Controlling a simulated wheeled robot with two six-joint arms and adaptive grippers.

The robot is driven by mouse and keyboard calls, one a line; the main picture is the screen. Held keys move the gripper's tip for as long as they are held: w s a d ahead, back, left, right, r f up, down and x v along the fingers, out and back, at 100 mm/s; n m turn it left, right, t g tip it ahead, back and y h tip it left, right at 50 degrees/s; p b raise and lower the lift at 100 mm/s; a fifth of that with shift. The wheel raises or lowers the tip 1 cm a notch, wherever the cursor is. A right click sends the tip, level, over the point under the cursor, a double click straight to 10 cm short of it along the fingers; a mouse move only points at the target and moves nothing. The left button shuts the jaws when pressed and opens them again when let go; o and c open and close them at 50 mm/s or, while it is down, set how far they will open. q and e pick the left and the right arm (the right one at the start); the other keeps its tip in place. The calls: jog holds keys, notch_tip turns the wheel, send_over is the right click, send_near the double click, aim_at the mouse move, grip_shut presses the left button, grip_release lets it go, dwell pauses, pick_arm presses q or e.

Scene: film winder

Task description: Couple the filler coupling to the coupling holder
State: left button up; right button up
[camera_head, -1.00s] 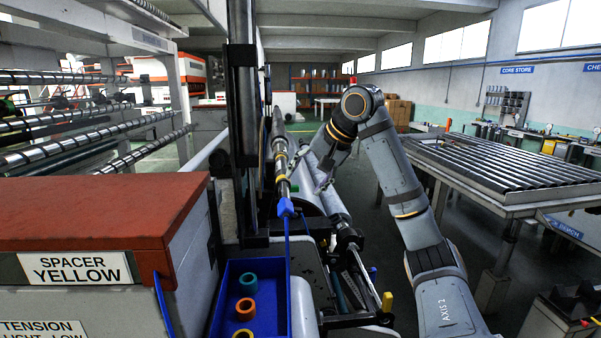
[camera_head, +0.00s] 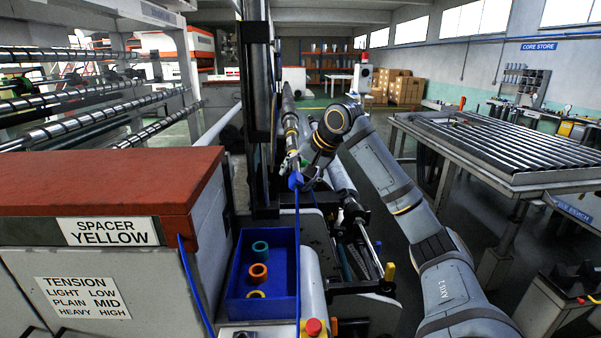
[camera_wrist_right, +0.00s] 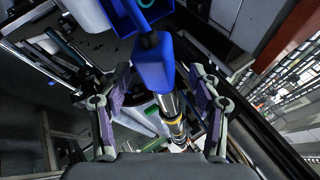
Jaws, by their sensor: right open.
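The blue filler coupling (camera_head: 296,181) sits at the near end of a metal shaft (camera_head: 290,125), with a blue hose (camera_head: 297,230) hanging from it. In the right wrist view the coupling (camera_wrist_right: 153,66) lies between the fingers of my right gripper (camera_wrist_right: 158,74), with the shaft (camera_wrist_right: 172,112) below it in the picture. The right gripper (camera_head: 306,176) is open, with a finger on either side of the coupling and gaps visible. I cannot pick out the coupling holder with certainty. My left gripper is not in view.
A blue bin (camera_head: 262,300) holds several coloured rings near the front. A red-topped cabinet (camera_head: 100,185) stands at left. A dark upright post (camera_head: 258,110) rises close left of the shaft.

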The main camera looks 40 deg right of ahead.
aim_at(296, 179)
jog(key=shift+w, duration=0.1)
jog(key=shift+c, duration=0.8)
jog(key=shift+d+f, duration=0.1)
jog(key=shift+d, duration=0.05)
jog(key=shift+c, duration=1.1)
grip_shut()
jog(key=shift+c, duration=1.8)
grip_release()
grip_shut()
jog(key=shift+s+a+f+b, duration=0.15)
jog(key=shift+s+a+b, duration=0.05)
jog(key=shift+b, duration=0.2)
jog(key=shift+s+a+b, duration=0.45)
jog(key=shift+s+b, duration=0.05)
jog(key=shift+s, duration=0.1)
jog(key=shift+s+a+b, duration=0.2)
jog(key=shift+s+b, duration=0.05)
jog(key=shift+b, duration=0.1)
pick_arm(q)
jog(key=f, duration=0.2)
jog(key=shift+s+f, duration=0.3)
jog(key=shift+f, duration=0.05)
pick_arm(e)
jog(key=shift+a, duration=0.1)
